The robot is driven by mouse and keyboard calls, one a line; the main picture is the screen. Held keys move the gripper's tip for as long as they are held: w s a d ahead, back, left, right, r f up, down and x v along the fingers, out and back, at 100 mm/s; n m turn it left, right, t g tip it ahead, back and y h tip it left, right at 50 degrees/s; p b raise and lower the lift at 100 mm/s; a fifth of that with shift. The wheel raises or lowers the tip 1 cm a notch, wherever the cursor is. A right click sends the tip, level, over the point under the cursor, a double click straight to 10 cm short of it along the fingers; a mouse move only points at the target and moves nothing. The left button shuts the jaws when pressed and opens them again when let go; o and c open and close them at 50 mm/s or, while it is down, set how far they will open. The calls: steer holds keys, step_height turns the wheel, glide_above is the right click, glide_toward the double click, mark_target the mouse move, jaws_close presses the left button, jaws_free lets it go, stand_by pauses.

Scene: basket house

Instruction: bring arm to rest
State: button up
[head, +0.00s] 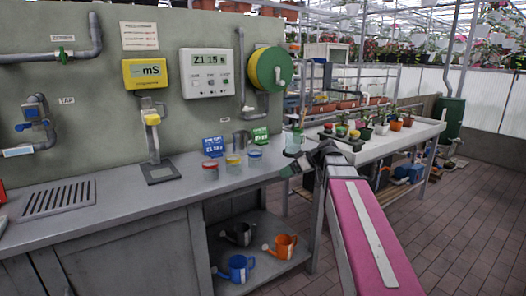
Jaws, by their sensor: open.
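My arm reaches from the lower right of the head view up to the bench's right end. My gripper (293,167) is at its far end, small and dark, by the right end of the bench. Its jaws are open, and I see nothing held between them. A clear vessel with a greenish part (294,143) stands just behind the gripper in the picture. I cannot tell whether the two touch.
Watering cans (236,268) sit on the shelf below. A white plant table (395,143) stands right. Tiled floor (470,220) is clear at right.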

steer(key=s+d+f+m+g+h, duration=0.1)
steer(key=s+d+f+m+h, duration=0.1)
steer(key=f, duration=0.8)
steer(key=s+d+f+m+h, duration=0.3)
steer(key=s+f+m+h, duration=0.2)
steer(key=s+f, duration=0.3)
steer(key=s+d+f+m+g+h, duration=0.1)
steer(key=s+d+f+m+h, duration=0.2)
steer(key=f, duration=0.9)
steer(key=shift+s+d+f+m+g+h, duration=0.2)
steer(key=shift+s+f+m+g+h, duration=0.25)
steer(key=shift+s+m, duration=0.65)
steer(key=shift+r, duration=0.1)
